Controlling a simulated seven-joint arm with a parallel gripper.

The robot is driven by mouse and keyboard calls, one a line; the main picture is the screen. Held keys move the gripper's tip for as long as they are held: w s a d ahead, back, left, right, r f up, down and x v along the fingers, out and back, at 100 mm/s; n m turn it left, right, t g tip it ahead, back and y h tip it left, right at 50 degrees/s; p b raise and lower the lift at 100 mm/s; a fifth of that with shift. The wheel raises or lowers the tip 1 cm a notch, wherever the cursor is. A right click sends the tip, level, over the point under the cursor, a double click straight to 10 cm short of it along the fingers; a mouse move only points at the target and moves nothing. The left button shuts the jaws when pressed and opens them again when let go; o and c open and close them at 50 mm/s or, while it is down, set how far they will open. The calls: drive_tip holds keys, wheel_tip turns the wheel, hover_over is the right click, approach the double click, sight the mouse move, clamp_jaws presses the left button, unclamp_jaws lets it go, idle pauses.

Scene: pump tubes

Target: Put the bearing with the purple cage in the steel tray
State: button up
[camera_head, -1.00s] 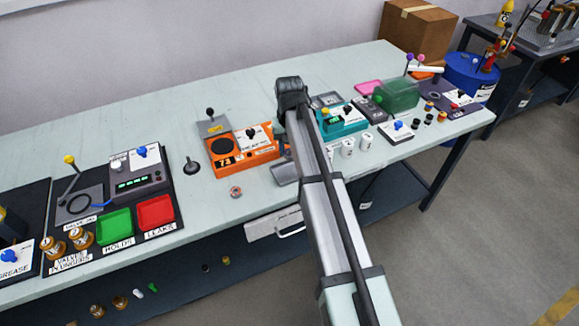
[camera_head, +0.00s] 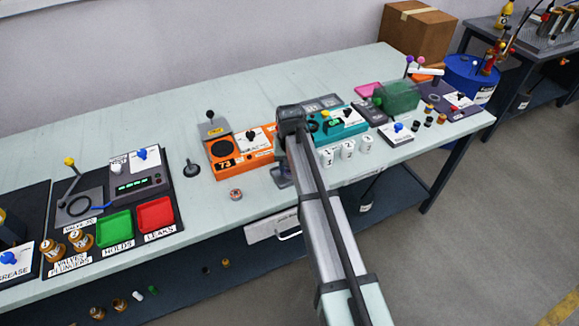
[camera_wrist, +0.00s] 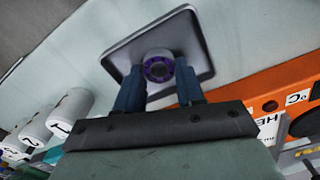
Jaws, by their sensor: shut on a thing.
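The bearing with the purple cage (camera_wrist: 158,67) is between the fingertips of my gripper (camera_wrist: 160,84) in the wrist view. The fingers are shut on it. Behind it in the wrist view is the steel tray (camera_wrist: 193,38), a grey rectangular dish with rounded corners, and the bearing appears over its middle. I cannot tell whether the bearing touches the tray floor. In the head view the tray (camera_head: 279,178) is mostly hidden by my arm, and the held bearing cannot be made out. Another bearing (camera_head: 236,194), with a reddish cage, lies on the bench left of the tray.
An orange tester (camera_head: 225,165) stands behind and left of the tray. White numbered cups (camera_head: 347,149) and a teal device (camera_head: 345,122) are to the right. A drawer handle (camera_head: 289,235) juts from the bench front.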

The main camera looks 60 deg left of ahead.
drive_tip(key=o, duration=1.1)
drive_tip(key=shift+f, duration=0.1)
drive_tip(key=shift+c, duration=0.2)
wheel_tip(320, 180, up, 12)
